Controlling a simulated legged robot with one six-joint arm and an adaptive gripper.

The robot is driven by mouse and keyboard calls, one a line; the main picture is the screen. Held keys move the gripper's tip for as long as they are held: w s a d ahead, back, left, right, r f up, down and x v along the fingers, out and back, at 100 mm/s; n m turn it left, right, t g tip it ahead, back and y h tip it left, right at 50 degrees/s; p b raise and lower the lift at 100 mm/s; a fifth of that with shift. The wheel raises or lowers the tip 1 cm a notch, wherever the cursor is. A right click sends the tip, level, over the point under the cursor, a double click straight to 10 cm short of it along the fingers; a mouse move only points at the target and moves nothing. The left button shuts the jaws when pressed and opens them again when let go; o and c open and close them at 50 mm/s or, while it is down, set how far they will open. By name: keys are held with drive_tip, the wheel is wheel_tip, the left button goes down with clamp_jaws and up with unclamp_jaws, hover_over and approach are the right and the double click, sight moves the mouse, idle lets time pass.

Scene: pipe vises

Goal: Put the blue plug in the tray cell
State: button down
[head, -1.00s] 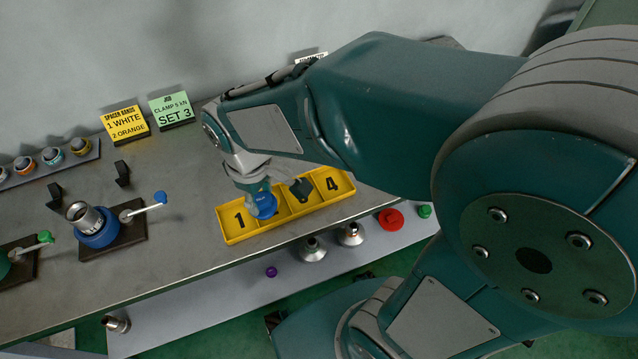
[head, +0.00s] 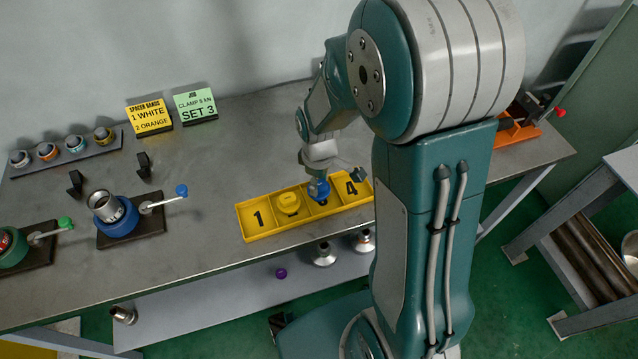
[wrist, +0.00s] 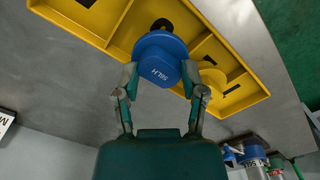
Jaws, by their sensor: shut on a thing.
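The blue plug (wrist: 158,62) is held between the two fingers of my gripper (wrist: 160,84), which is shut on its sides. In the head view the blue plug (head: 318,188) is at the third cell of the yellow tray (head: 262,231), between the yellow plug and the cell marked 4. A digit partly shows beyond the plug in the wrist view. I cannot tell whether the plug touches the cell floor. My gripper (head: 317,174) also shows in the head view, partly hidden by the plug and wrist.
A yellow plug (head: 289,203) sits in the second tray cell; cells 1 and 4 look empty. A blue vise (head: 118,219) with a metal pipe piece stands left. Two signs (head: 149,118) stand behind. Metal fittings (head: 323,254) lie on the lower shelf in front.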

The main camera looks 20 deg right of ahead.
drive_tip(key=shift+d+f, duration=0.1)
drive_tip(key=shift+f, duration=0.5)
drive_tip(key=shift+d+f, duration=0.15)
drive_tip(key=shift+d, duration=0.4)
drive_tip(key=shift+c, duration=1.3)
unclamp_jaws()
drive_tip(key=shift+a, duration=0.1)
drive_tip(key=shift+o, duration=0.5)
drive_tip(key=shift+a, duration=0.35)
drive_tip(key=shift+d, duration=0.1)
